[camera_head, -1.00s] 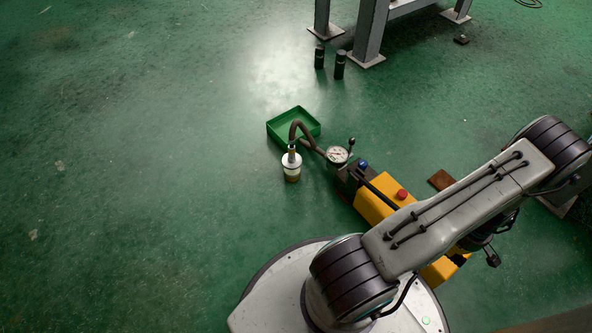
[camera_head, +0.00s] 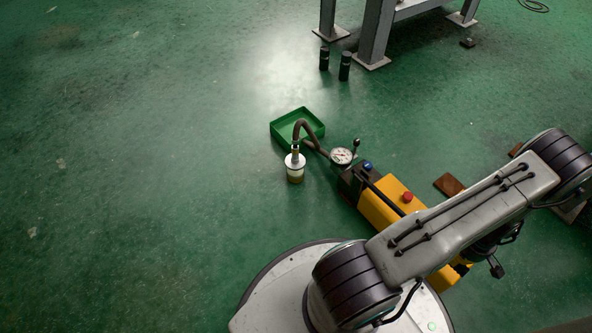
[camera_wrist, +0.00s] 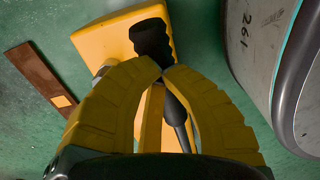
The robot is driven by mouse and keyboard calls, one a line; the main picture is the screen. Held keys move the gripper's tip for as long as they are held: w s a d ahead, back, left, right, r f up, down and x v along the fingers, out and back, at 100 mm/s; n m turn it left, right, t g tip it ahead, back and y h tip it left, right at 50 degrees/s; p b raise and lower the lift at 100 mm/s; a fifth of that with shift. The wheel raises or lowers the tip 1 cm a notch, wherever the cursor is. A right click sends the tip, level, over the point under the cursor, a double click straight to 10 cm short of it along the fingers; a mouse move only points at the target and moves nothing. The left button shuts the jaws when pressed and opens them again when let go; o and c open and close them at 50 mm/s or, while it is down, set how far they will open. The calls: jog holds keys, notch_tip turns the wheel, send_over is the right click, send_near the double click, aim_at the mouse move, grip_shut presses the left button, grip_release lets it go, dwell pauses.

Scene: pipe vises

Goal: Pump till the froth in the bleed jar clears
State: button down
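The bleed jar (camera_head: 295,168) stands upright on the green floor left of the pump, with a pale cap and a brownish layer low down. Froth is too small to make out. A dark hose (camera_head: 305,125) arches from its top toward a round dial gauge (camera_head: 341,156). The yellow pump (camera_head: 379,209) lies partly under my arm; its body also shows in the wrist view (camera_wrist: 108,42). My gripper (camera_wrist: 163,70) has its yellow fingertips drawn together at the black pump handle (camera_wrist: 152,38) and appears shut on it. The fingers hide the contact.
A green tray (camera_head: 284,130) sits behind the jar. Two black cylinders (camera_head: 344,66) stand near grey bench legs (camera_head: 375,35). A rusty plate (camera_head: 448,185) lies right of the pump. A grey rounded body marked 261 (camera_wrist: 285,60) is close on the right. The left floor is clear.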

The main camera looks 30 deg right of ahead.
jog(key=shift+f+b, duration=0.45)
jog(key=shift+f, duration=0.4)
jog(key=shift+s+f, duration=0.15)
jog(key=shift+f, duration=0.85)
jog(key=shift+r, duration=0.1)
